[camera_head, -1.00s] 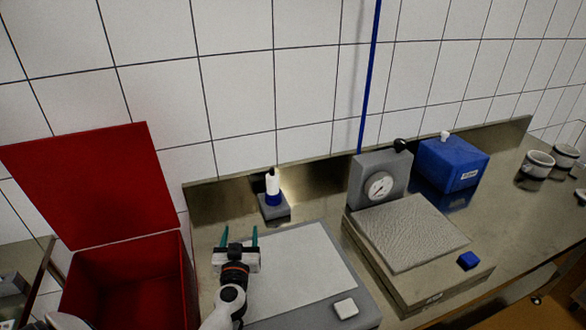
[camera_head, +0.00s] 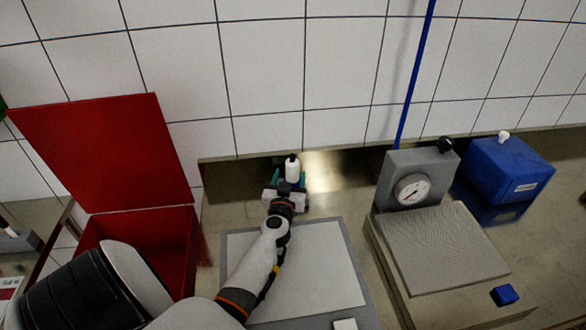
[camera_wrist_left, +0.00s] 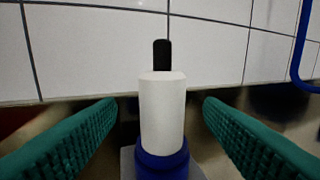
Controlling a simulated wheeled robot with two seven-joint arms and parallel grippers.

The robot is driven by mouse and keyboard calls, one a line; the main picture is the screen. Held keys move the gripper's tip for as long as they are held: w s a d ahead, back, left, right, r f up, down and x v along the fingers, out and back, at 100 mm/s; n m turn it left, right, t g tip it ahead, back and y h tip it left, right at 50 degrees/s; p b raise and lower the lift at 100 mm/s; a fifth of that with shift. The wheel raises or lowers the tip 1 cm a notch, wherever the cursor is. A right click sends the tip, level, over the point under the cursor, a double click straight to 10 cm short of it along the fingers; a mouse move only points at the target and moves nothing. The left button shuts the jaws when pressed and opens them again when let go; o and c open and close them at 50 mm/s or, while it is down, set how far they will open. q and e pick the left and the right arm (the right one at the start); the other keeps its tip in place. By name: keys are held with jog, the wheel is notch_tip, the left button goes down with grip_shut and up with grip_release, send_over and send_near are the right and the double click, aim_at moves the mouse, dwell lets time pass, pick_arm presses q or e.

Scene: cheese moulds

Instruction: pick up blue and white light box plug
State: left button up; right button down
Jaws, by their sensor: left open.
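The blue and white plug (camera_head: 292,170) stands upright near the wall at the back of the steel counter. In the left wrist view the plug (camera_wrist_left: 162,110) has a white cylinder, a black tip on top and a blue collar below, above a grey base (camera_wrist_left: 128,165). My left gripper (camera_head: 290,183) is at the plug. Its green fingers (camera_wrist_left: 160,135) are open, one on each side of the plug, with a visible gap on both sides. The plug's lower part is hidden by the gripper in the head view. My right gripper is not in view.
An open red box (camera_head: 150,235) stands at left. A grey-rimmed white board (camera_head: 320,265) lies under my left arm. At right are a scale with a dial (camera_head: 412,190), a small blue block (camera_head: 505,295) and a blue box (camera_head: 510,170). The tiled wall is close behind.

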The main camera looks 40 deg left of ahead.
aim_at(291, 173)
pick_arm(q)
jog(key=b+x, duration=0.1)
jog(key=x, duration=0.3)
jog(key=shift+w+a+f, duration=0.1)
jog(key=shift+w, duration=0.3)
jog(key=shift+s, duration=0.1)
jog(key=shift+c, duration=1.6)
jog(key=c, duration=0.8)
